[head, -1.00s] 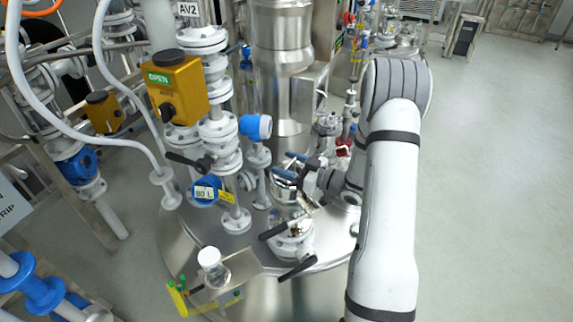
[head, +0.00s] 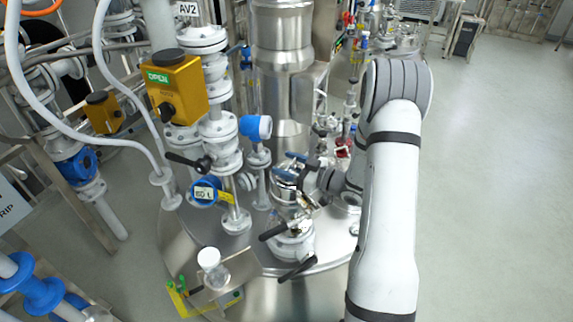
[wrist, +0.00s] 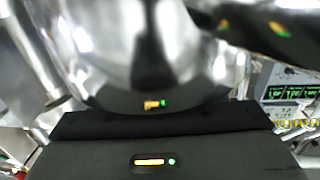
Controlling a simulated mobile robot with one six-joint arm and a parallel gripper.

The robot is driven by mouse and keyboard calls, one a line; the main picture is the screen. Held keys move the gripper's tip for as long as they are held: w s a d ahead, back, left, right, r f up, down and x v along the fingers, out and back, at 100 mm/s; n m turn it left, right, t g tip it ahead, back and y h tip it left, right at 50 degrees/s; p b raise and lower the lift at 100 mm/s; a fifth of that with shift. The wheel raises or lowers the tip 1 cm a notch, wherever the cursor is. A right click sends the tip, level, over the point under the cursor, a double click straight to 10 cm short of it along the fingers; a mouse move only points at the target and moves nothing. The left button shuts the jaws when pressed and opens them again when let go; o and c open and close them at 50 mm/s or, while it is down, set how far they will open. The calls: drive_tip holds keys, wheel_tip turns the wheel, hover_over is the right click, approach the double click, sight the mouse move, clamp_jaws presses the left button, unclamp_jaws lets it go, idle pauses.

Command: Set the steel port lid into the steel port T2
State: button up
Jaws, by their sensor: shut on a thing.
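My gripper (head: 293,168) is at the end of the arm, above the domed steel vessel top. It is shut on the steel port lid (head: 284,176), a shiny metal piece partly hidden by the blue-tipped fingers. In the wrist view the lid's mirror-like curved surface (wrist: 140,60) fills the upper middle, against the dark gripper body. Just in front of and below the gripper stands a pale round port with black clamp handles (head: 292,243), which looks like the steel port T2; no label is readable on it. The lid appears above and behind its opening; the exact gap is unclear.
A yellow valve actuator (head: 178,88) on white flanged piping stands left of the gripper. A steel column (head: 283,90) rises behind it. A white-capped clear bottle (head: 211,265) stands on a small bracket at the front left. The floor to the right is clear.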

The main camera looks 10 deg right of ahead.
drive_tip(key=shift+f+b, duration=0.5)
drive_tip(key=shift+f, duration=0.05)
idle(0.4)
drive_tip(key=o, duration=1.3)
drive_tip(key=shift+f, duration=0.1)
drive_tip(key=shift+c, duration=0.2)
drive_tip(key=v, duration=0.7)
drive_tip(key=shift+s+d, duration=0.25)
drive_tip(key=shift+d, duration=0.05)
drive_tip(key=shift+s, duration=0.1)
